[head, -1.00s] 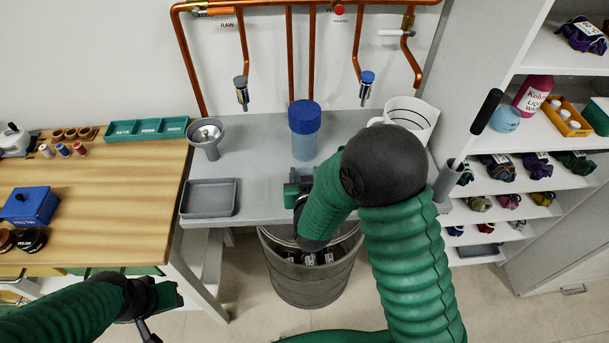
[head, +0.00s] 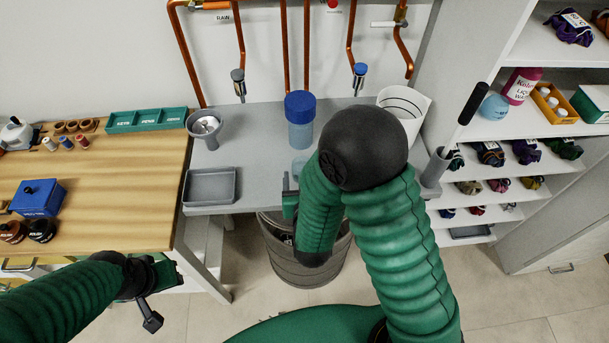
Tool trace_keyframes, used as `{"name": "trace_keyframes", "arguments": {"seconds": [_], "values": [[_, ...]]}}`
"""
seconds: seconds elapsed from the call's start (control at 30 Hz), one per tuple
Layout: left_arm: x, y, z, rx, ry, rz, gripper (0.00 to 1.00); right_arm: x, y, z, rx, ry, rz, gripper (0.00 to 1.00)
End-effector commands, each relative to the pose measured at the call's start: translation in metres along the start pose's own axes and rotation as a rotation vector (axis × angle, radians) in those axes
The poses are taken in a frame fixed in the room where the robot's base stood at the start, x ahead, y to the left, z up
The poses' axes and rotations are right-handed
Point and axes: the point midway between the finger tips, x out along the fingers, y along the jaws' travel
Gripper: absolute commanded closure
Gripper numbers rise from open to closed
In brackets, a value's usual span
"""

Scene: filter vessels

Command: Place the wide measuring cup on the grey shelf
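A wide white cup with dark curved lines (head: 408,103) stands at the back right of the grey shelf (head: 255,135), a flat grey worktop below the copper pipes. I take it for the wide measuring cup. My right gripper (head: 289,198) is at the shelf's front edge, in front of and left of the white cup and apart from it. My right arm hides most of its fingers.
A blue-capped vessel (head: 300,120), a grey funnel (head: 205,125) and a shallow grey tray (head: 210,186) stand on the grey worktop. A dark bin (head: 310,262) stands under its front edge. White shelving (head: 480,128) is at the right.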

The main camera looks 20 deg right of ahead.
Motion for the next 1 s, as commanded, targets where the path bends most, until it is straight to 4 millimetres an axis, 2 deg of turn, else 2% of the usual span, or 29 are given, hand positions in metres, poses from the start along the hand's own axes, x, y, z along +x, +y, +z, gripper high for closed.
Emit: {"name": "trace_keyframes", "arguments": {"seconds": [0.03,0.23,0.47,0.57,0.67,0.77,0.9,1.0], "values": [[-0.026,0.0,-0.006,0.0,0.0,0.0,0.64,-0.012,0.0,-0.011,-0.006,-0.007,-0.002,0.32],[-0.062,0.0,-0.014,0.0,-0.001,0.0,0.64,-0.033,-0.001,-0.008,-0.003,-0.006,-0.002,0.32],[-0.072,0.0,-0.017,0.0,-0.002,0.0,0.64,-0.039,-0.001,-0.003,0.007,-0.018,-0.009,0.32],[-0.07,0.0,-0.016,0.0,-0.002,0.0,0.64,-0.033,-0.007,-0.003,0.033,-0.113,-0.045,0.32],[-0.07,0.0,-0.016,0.0,-0.002,0.0,0.64,-0.035,-0.015,-0.006,0.043,-0.288,-0.116,0.32],[-0.07,0.0,-0.016,0.0,-0.002,0.0,0.64,-0.057,-0.012,-0.01,-0.003,-0.491,-0.186,0.32],[-0.07,0.0,-0.016,0.0,-0.002,0.0,0.64,-0.106,0.02,-0.015,-0.117,-0.738,-0.217,0.32],[-0.07,0.0,-0.016,0.0,-0.001,0.0,0.64,-0.136,0.046,-0.017,-0.183,-0.858,-0.205,0.32]]}}
